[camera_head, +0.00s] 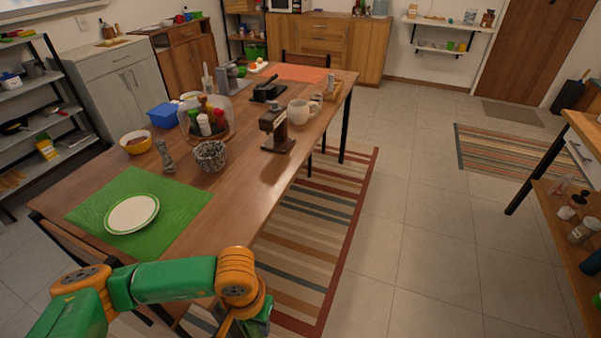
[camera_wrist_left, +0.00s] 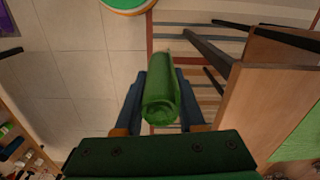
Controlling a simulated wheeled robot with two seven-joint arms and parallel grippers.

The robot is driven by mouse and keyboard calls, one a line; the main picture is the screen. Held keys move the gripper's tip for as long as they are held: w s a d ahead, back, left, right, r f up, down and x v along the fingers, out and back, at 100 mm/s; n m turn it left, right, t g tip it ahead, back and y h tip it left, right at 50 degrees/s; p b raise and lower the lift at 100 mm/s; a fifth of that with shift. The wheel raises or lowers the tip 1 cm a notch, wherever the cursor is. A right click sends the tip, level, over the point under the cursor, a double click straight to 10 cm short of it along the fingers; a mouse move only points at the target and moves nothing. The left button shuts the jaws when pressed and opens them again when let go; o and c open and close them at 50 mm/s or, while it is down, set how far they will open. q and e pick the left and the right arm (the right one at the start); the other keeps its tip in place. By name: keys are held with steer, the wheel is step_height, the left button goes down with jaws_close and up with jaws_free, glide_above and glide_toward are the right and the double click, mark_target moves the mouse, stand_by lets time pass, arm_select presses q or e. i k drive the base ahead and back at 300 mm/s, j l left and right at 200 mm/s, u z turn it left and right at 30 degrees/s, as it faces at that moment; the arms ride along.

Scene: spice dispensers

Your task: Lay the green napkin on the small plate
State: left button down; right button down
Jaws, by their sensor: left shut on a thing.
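The small plate (camera_head: 131,214), white with a green rim, lies on a green placemat (camera_head: 188,207) at the near left of the wooden table. Nothing lies on it. My left gripper (camera_wrist_left: 160,92) is shut on a green rolled thing, which I take for the green napkin (camera_wrist_left: 160,97). In the left wrist view the roll sits between the two fingers, over the floor and rug beside the table. In the head view my left arm crosses below the table's near edge, and its gripper (camera_head: 250,326) is partly cut off at the bottom. My right gripper is not seen.
Behind the placemat stand a dark grinder (camera_head: 165,155), a speckled bowl (camera_head: 210,156) and a yellow bowl (camera_head: 136,142). A glass dome (camera_head: 206,118) covers several spice bottles. A coffee grinder (camera_head: 277,131) stands near the right edge. A chair (camera_head: 75,245) is at the near left.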

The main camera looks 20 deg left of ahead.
mark_target(121, 216)
steer(key=k+j+z, duration=0.1)
steer(key=j, duration=0.35)
steer(key=k+j+z, duration=0.1)
steer(key=j, duration=0.3)
steer(key=k+j+z, duration=0.1)
steer(key=j, duration=0.35)
steer(key=k+j+z, duration=0.1)
steer(key=j, duration=0.3)
steer(key=k+j+z, duration=0.15)
steer(key=j, duration=0.25)
steer(key=k+j+z, duration=0.1)
steer(key=k+j, duration=0.2)
steer(key=k+j+z, duration=0.1)
steer(key=j, duration=0.35)
steer(key=k, duration=0.1)
